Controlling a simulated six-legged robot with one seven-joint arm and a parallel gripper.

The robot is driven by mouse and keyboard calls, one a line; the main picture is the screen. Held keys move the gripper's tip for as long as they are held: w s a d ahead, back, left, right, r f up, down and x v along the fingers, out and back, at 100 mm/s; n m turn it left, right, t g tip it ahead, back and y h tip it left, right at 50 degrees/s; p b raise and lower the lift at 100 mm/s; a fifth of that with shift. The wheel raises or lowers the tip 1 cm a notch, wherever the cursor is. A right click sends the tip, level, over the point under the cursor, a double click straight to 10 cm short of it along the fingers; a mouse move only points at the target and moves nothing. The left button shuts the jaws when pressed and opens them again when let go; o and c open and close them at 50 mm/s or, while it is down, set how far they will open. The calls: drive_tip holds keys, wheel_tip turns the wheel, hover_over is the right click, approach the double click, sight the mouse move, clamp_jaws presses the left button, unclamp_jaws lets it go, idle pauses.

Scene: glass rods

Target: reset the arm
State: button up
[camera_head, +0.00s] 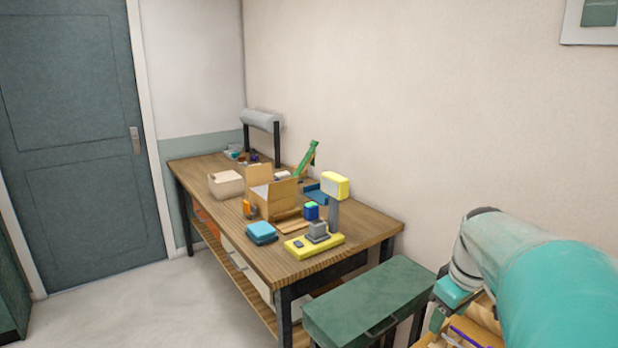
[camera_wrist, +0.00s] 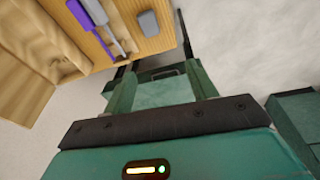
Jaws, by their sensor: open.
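My arm (camera_head: 545,275) reaches in from the right edge of the head view. My gripper (camera_wrist: 160,82) shows in the wrist view with its two green fingers apart and nothing between them. Behind the fingers is a green surface with a handle, which looks like the green chest (camera_head: 365,305) of the head view. In the head view the gripper is mostly hidden or cut off at the lower right.
A wooden surface in the wrist view holds purple-handled items (camera_wrist: 88,12) and a grey block (camera_wrist: 148,22), beside tan flaps (camera_wrist: 30,60). The wooden workbench (camera_head: 365,228) carries a cardboard box (camera_head: 275,200), a yellow scale (camera_head: 315,245) and a pale bin (camera_head: 226,184). Floor (camera_head: 130,290) is clear at left.

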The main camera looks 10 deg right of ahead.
drive_tip(key=s+a+m+t, duration=0.1)
drive_tip(key=s+a, duration=0.4)
drive_tip(key=a, duration=0.5)
drive_tip(key=s+a+m+t, duration=0.2)
drive_tip(key=s+a, duration=0.3)
drive_tip(key=a, duration=0.6)
drive_tip(key=shift+s+a+r, duration=0.15)
drive_tip(key=shift+a+r, duration=0.05)
drive_tip(key=shift+a, duration=0.1)
drive_tip(key=shift+c, duration=0.3)
drive_tip(key=c, duration=0.4)
drive_tip(key=shift+d+m, duration=0.15)
drive_tip(key=shift+m, duration=0.15)
